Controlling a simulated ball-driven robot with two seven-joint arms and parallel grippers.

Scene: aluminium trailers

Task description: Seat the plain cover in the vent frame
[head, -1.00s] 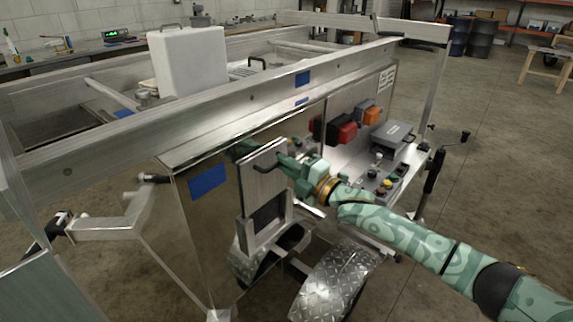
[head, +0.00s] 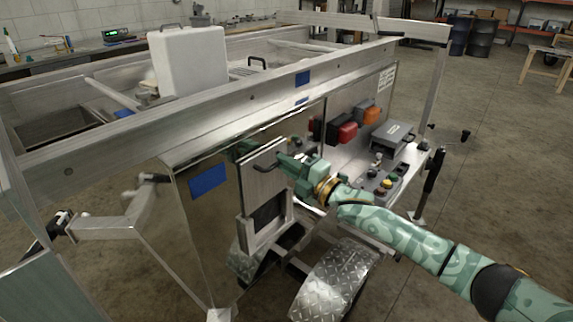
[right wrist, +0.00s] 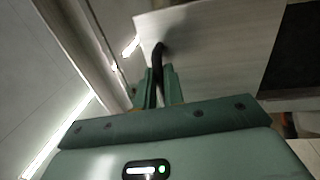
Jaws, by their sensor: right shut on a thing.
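The plain cover (head: 262,180) is a flat brushed-metal plate with a black handle. It is upright in front of the mirror-like trailer side. The vent frame (head: 247,236) is a metal surround with a dark opening, low on that side. The cover stands above and over its upper part, leaving the lower opening dark and bare. My right gripper (head: 281,162) is shut on the cover's handle from the right. In the right wrist view, the fingers (right wrist: 158,88) hold the black handle (right wrist: 157,58) in front of the cover (right wrist: 215,45). Contact between cover and frame cannot be told.
A shelf with a control box (head: 393,136) and coloured knobs is right of my gripper. A diamond-plate fender (head: 335,283) is below. The trailer's top rail (head: 200,113) runs above. Open floor lies to the right.

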